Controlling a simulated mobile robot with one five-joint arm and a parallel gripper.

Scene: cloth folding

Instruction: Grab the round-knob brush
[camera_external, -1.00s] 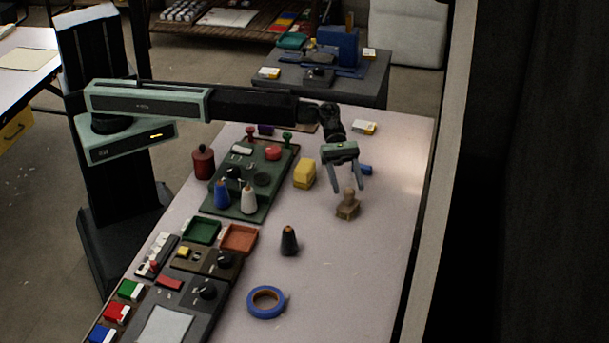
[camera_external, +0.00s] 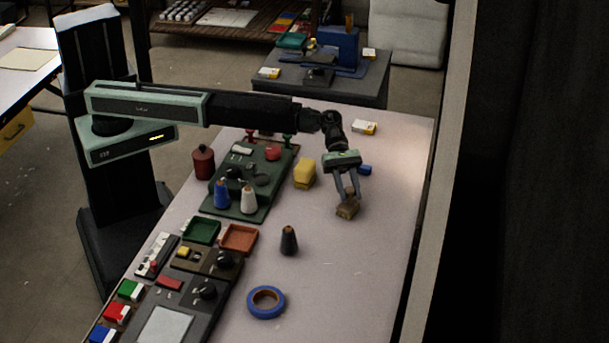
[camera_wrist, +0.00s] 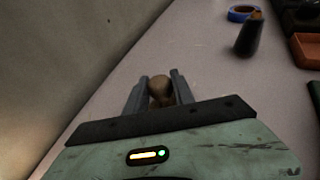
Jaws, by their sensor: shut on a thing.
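The round-knob brush (camera_external: 347,210) stands on the pale table, a small brown block with a rounded knob on top. My gripper (camera_external: 350,193) reaches down from above with its fingers on either side of the knob, shut on it. In the wrist view, the brown knob (camera_wrist: 161,90) shows between the two grey fingers of my gripper (camera_wrist: 160,84). The block under the knob is mostly hidden there. I cannot tell whether the brush is clear of the table.
A yellow block (camera_external: 304,173) lies left of my gripper, and a small blue piece (camera_external: 365,170) lies behind it. A dark cone (camera_external: 289,241) and a blue tape roll (camera_external: 266,302) stand nearer the front. The table's right side is clear.

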